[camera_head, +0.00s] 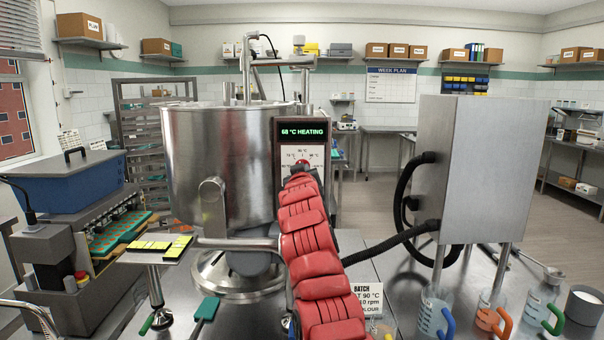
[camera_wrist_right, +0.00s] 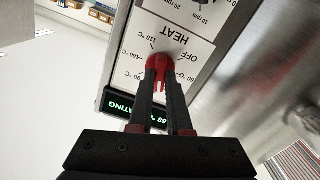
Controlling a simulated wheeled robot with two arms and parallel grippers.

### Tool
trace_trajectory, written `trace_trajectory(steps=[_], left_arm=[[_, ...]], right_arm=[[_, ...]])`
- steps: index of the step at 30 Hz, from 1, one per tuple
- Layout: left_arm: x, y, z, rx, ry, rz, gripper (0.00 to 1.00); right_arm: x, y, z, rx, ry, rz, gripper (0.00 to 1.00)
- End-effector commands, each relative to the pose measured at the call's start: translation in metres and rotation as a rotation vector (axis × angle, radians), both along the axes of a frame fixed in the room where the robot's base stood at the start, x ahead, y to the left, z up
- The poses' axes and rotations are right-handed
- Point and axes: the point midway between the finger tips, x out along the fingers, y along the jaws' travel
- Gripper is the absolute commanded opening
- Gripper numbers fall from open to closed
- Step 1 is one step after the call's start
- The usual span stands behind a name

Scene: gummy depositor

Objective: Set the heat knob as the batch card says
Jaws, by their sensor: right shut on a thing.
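The red heat knob (camera_wrist_right: 157,66) sits on a white HEAT dial plate (camera_wrist_right: 172,42), upside down in the right wrist view. The plate has an OFF mark and °C marks. My right gripper (camera_wrist_right: 158,88) is shut on the knob; where its pointer stands is unclear. My left gripper is not in view.
A large steel kettle (camera_head: 220,150) stands left of the panel. A steel cabinet (camera_head: 478,165) with black hoses stands to the right. Jugs with coloured handles (camera_head: 492,310) are at the front right. A tray of yellow pieces (camera_head: 160,248) is left of my arm.

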Motion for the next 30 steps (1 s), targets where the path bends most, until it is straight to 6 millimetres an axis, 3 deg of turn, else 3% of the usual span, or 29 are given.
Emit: trace_trajectory(steps=[30], left_arm=[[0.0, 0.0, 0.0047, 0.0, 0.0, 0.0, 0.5]], right_arm=[[0.0001, 0.0006, -0.0022, 0.918, 0.004, 0.0, 0.0]])
